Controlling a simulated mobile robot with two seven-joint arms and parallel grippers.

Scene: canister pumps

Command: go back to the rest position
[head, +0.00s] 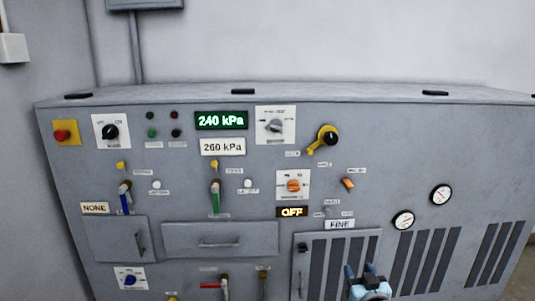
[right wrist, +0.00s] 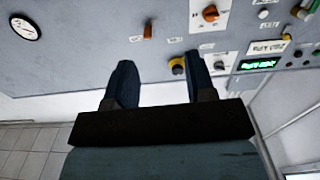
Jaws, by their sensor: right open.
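My right gripper (head: 366,272) shows at the bottom of the head view, in front of the louvred lower part of a grey control cabinet (head: 400,140). In the right wrist view its two dark fingers (right wrist: 160,85) stand apart with nothing between them. The cabinet panel lies beyond the fingertips there, and I see no contact with any control. My left gripper is in neither view.
The panel carries a green display (head: 221,120) reading 240 kPa, a plate (head: 223,147) reading 260 kPa, an OFF display (head: 292,212), a yellow-black valve handle (head: 326,138), a red button (head: 62,135) and two gauges (head: 441,195). A drawer (head: 220,240) sits mid-left.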

